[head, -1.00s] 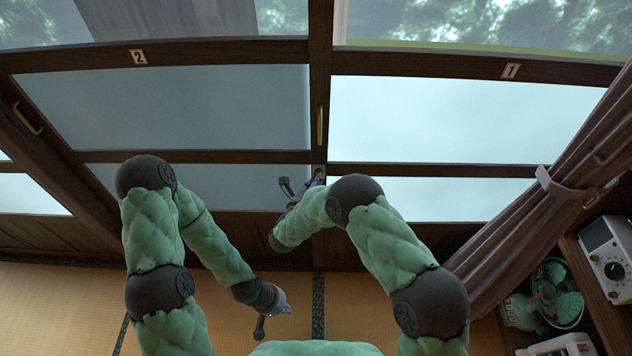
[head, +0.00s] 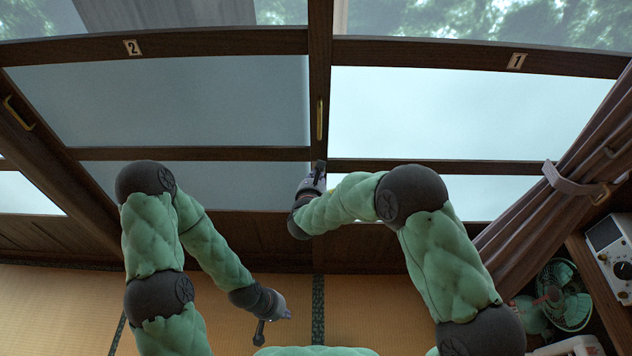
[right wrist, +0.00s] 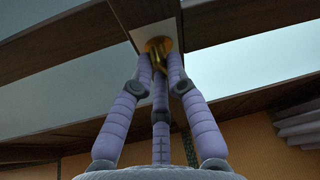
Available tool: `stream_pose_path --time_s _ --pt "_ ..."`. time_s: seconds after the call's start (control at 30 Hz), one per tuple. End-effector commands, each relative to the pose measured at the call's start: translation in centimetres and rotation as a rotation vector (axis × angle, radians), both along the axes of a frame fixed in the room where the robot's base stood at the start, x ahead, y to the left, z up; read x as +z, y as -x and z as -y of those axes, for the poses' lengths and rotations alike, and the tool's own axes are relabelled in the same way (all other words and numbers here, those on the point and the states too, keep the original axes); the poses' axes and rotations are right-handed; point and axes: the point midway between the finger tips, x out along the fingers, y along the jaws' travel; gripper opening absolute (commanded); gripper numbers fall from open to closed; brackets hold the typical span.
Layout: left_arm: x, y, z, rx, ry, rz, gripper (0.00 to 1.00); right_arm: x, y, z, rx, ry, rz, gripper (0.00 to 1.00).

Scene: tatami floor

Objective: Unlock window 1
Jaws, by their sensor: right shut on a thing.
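Window 1 (head: 420,110) is the bright pane at the right in the head view, under the plate marked 1 (head: 516,62). A small round brass lock (right wrist: 158,44) sits on the frame post between the panes in the right wrist view. My right gripper (right wrist: 160,66) is shut on the lock's small brass knob, its fingertips partly hiding it. In the head view my right gripper (head: 318,172) reaches up against the post, and the lock is hidden there. My left gripper (head: 274,318) hangs low over the tatami with its fingers apart, empty.
Window 2 (head: 190,105) is at the left. A brass pull (head: 320,118) is on the middle post above my right gripper. A tied brown curtain (head: 560,200), a green fan (head: 563,298) and a white device (head: 611,245) are at the right. The tatami floor is clear.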

Motion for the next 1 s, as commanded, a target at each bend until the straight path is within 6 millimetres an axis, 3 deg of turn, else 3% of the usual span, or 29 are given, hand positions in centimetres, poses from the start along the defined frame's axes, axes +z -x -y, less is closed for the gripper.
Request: stream_pose_path --time_s 0.1,0.4,1.0 --pt "-1.8 0.0 0.0 0.000 0.000 0.000 0.00 -0.4 0.0 0.2 -0.001 -0.097 0.000 0.00" --pt "-4.3 0.0 0.0 0.000 0.000 0.000 0.00 -0.3 0.0 0.2 0.000 -0.272 -0.001 0.00" --pt "-5.2 0.0 0.0 0.000 0.000 0.000 0.00 0.0 0.1 0.2 0.000 -0.351 -0.004 0.00"
